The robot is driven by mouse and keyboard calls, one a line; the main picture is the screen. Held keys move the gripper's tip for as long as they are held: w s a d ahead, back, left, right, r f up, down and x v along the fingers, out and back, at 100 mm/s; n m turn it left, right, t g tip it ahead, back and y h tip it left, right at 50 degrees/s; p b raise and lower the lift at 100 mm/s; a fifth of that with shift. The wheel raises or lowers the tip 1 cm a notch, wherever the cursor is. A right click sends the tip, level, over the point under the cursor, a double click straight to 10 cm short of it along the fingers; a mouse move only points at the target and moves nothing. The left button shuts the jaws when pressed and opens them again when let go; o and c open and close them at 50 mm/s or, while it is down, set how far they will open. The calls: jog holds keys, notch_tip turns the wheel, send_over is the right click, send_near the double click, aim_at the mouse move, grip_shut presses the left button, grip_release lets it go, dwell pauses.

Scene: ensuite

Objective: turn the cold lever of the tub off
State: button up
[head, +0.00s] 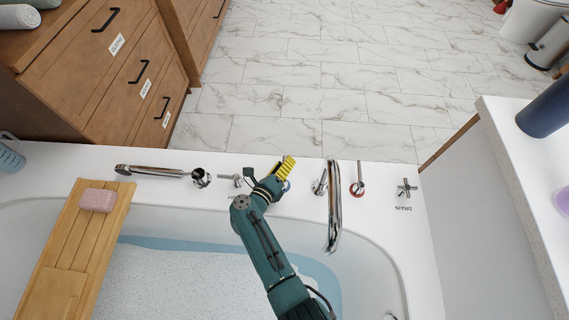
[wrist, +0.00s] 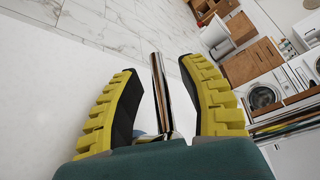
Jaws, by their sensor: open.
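The cold lever, with a blue ring (head: 288,187) at its base, stands on the tub's far deck and is mostly hidden behind my gripper in the head view. My gripper (head: 284,168) is over it, with its yellow-backed fingers at the lever. In the wrist view a chrome lever (wrist: 159,92) stands upright between the two open fingers of my gripper (wrist: 160,72). Gaps show on both sides of it, and a bit of blue shows near its base. The red-ringed lever (head: 359,180) stands to the right, beyond the spout.
The curved chrome spout (head: 334,210) and a small chrome handle (head: 319,187) stand close to the right. Another handle (head: 232,181) and the hand shower (head: 150,171) are to the left. The drain handle (head: 405,188) is far right. A wooden tray (head: 75,235) with pink soap crosses the foamy tub.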

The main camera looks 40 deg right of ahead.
jog(key=v, duration=1.2)
